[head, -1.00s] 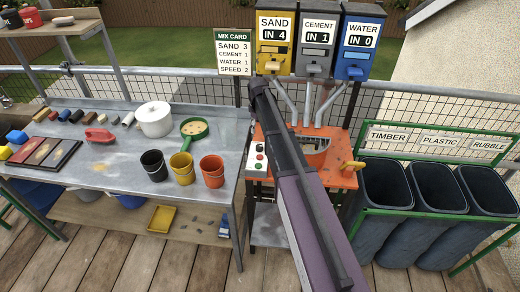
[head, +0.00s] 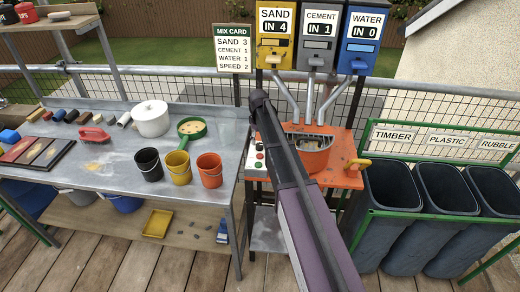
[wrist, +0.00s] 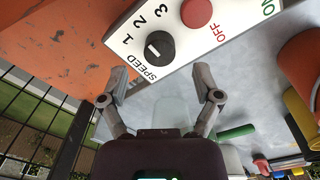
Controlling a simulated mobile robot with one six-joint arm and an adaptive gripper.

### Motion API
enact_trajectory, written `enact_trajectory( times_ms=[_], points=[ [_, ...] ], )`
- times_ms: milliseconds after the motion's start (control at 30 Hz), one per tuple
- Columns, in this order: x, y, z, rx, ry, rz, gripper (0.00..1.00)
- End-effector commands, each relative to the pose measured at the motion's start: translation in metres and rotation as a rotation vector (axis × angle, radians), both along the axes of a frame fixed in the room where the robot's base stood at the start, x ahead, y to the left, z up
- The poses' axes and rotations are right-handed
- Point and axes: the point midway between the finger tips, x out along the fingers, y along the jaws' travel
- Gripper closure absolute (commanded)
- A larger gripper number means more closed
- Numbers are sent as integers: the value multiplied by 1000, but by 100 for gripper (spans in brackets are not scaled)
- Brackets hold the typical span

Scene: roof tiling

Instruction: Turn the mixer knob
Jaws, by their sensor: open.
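The mixer knob (wrist: 160,46) is a round black dial with a short white mark on its lower left part. It sits on a white control panel (wrist: 190,40) beside the numbers 1, 2, 3 and the word SPEED. I cannot tell exactly which number the mark points at. My gripper (wrist: 163,84) is open and empty, its two fingers apart on either side below the knob in the wrist view, not visibly touching it. In the head view the panel (head: 258,156) shows on the orange mixer (head: 340,170); the knob is not distinct there and my arm crosses in front.
A red OFF button (wrist: 197,13) is close to the knob, with a green ON label beyond. Sand, cement and water hoppers (head: 317,40) stand above the mixer. A workbench (head: 100,180) with buckets is left; waste bins (head: 440,205) are right. The mix card (head: 233,50) reads speed 2.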

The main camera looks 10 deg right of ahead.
Motion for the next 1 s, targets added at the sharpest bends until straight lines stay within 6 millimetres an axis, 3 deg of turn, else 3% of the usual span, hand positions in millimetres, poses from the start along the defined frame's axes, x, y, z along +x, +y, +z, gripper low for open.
enact_trajectory(
  times_ms=[400,967,1000],
  points=[
    [0,-1,-32,0,0,0,18],
    [1,-1,-37,0,0,-1,18],
    [1,-1,-37,0,0,-1,24]
  ],
)
